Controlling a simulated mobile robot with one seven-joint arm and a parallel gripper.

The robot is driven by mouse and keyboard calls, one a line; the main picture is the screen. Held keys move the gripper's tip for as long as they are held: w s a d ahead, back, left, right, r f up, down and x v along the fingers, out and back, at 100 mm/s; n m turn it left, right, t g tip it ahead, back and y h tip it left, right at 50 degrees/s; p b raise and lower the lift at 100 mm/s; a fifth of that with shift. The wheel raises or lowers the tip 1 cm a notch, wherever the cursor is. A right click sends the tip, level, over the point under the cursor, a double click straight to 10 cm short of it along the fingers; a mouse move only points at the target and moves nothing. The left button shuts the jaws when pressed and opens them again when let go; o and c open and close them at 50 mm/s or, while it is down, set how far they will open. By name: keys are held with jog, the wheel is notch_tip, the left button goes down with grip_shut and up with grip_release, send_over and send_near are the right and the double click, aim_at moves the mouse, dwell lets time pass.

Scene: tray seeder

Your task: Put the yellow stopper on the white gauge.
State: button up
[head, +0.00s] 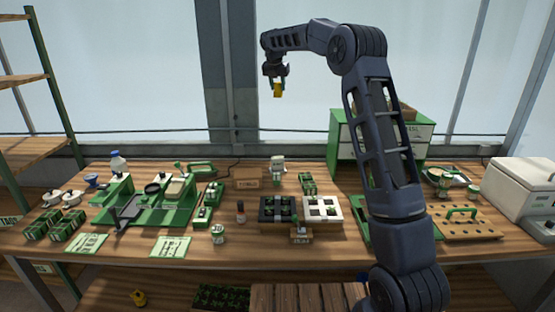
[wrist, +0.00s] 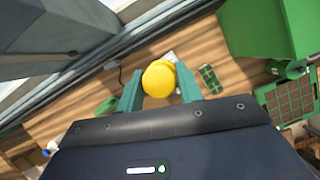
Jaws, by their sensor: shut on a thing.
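The yellow stopper (head: 278,91) is between the fingers of my gripper (head: 276,82), high above the back of the workbench. In the wrist view the stopper (wrist: 159,78) shows as a round yellow piece between the two green fingers, which are shut on it. A small white upright object (head: 278,166) stands at the back middle of the bench and may be the white gauge; it is too small to be sure. In the wrist view a white piece (wrist: 169,57) shows partly behind the stopper, far below it. The stopper is well apart from the bench.
A green seeder (head: 150,205) fills the bench's left part. Black and white trays (head: 323,201) sit at front middle. A green cabinet (head: 345,143) stands at back right, partly behind my arm. A yellow item (head: 139,298) lies below the bench.

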send_over(277, 158)
notch_tip(277, 158, down, 31)
jog(key=shift+w+d+f, duration=0.1)
jog(key=shift+w, duration=0.05)
dwell(0.7)
jog(key=o, duration=1)
